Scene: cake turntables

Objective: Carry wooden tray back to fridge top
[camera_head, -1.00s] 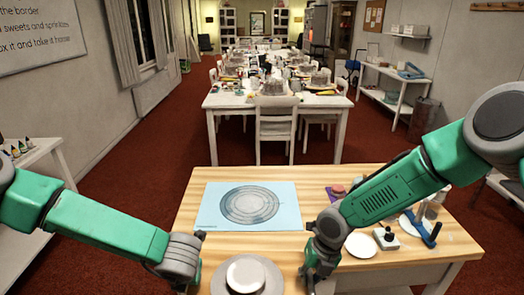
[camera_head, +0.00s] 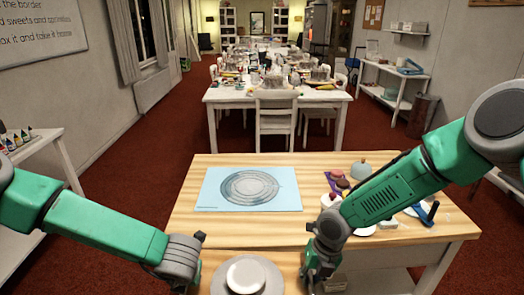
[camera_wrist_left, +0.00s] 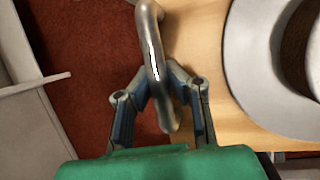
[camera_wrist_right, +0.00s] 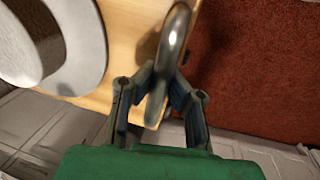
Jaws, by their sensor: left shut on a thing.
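The wooden tray (camera_head: 211,264) is at the bottom middle of the head view, with its near part cut off by the frame. A round grey plate with a white round piece (camera_head: 245,274) stands on it. My left gripper (camera_wrist_left: 158,85) is shut on a metal handle (camera_wrist_left: 150,35) at the tray's left side. My right gripper (camera_wrist_right: 160,82) is shut on the matching handle (camera_wrist_right: 176,30) at the right side. In the head view the left gripper (camera_head: 192,278) and right gripper (camera_head: 312,275) flank the tray. No fridge is clearly identifiable.
A wooden worktable (camera_head: 185,215) stands ahead, bearing a light-blue mat (camera_head: 210,190) with grey rings and small items at right. A long white table (camera_head: 225,96) with chairs is farther off. White shelves (camera_head: 400,85) stand right. Red carpet (camera_head: 130,150) lies open at left.

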